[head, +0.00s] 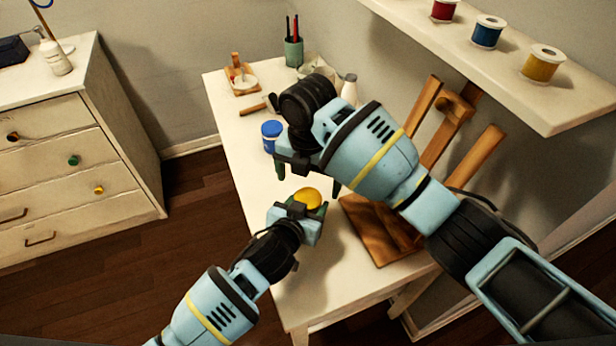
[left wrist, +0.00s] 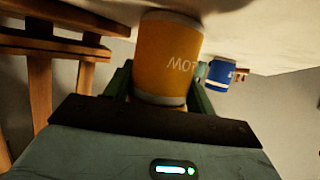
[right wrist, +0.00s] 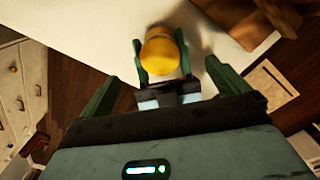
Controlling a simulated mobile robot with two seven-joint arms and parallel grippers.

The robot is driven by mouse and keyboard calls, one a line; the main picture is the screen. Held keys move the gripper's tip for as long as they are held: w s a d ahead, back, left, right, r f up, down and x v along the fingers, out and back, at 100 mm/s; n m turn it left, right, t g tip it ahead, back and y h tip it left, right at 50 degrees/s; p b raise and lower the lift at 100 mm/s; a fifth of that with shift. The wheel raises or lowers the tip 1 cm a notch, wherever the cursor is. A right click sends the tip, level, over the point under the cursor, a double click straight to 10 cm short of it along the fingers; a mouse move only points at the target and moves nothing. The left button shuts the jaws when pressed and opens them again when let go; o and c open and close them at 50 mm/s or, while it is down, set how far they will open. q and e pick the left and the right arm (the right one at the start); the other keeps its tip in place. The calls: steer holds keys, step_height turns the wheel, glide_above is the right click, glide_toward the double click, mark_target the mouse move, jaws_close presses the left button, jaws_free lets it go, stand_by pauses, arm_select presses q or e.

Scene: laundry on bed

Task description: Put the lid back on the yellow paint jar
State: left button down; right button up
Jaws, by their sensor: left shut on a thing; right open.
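The yellow paint jar (head: 307,196) stands upright near the middle of the white table. Its label reads upside down in the left wrist view (left wrist: 168,55). My left gripper (head: 308,206) is shut around the jar from the front. My right gripper (head: 308,180) is open and empty, with its fingers spread above the jar. In the right wrist view the round yellow top (right wrist: 160,55) shows between the left gripper's fingers, below my open fingers. I cannot tell whether this top is the lid or open paint. No separate lid shows.
A blue paint jar (head: 271,137) stands farther back on the table (head: 232,110). A brush cup (head: 293,52) and a small wooden holder (head: 240,80) are at the back. A wooden easel (head: 375,225) stands to the right. A shelf (head: 480,80) with spools overhangs the right side.

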step_height(320, 180, up, 12)
stand_by(0.6)
arm_select(q)
steer(key=shift+c, duration=2.1)
jaws_free()
steer(key=v, duration=0.6)
steer(key=shift+s+r+p, duration=0.1)
steer(key=shift+p, duration=0.25)
steer(key=shift+v, duration=0.8)
arm_select(e)
steer(key=shift+r, duration=0.95)
